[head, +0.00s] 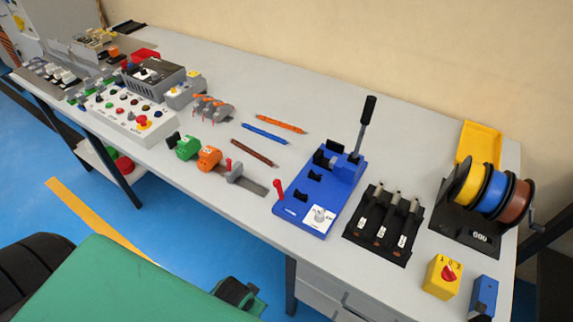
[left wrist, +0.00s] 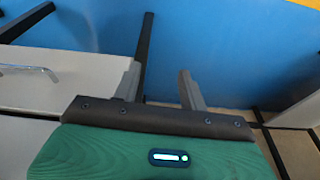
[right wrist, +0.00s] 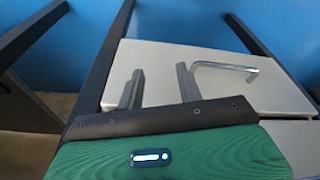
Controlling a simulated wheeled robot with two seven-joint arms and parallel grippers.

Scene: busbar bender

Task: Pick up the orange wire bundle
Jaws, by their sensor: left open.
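The orange wire bundle (head: 281,124) lies flat on the grey workbench (head: 330,105) in the head view, towards the back, just behind a blue wire bundle (head: 265,134). A brown wire bundle (head: 254,152) lies in front of these. My left gripper (left wrist: 160,80) shows in the left wrist view, open, with nothing between its fingers, over blue floor. My right gripper (right wrist: 158,82) shows in the right wrist view, fingers apart and empty, before a grey drawer front. Both grippers are away from the bundles, and neither gripper's fingers can be made out in the head view.
Right of the bundles stands a blue bender (head: 322,190) with a tall black lever. Further right are a black tool tray (head: 385,225) and wire spools (head: 490,190). Green and orange connectors (head: 198,153) stand at front left; a control box (head: 130,112) is further left.

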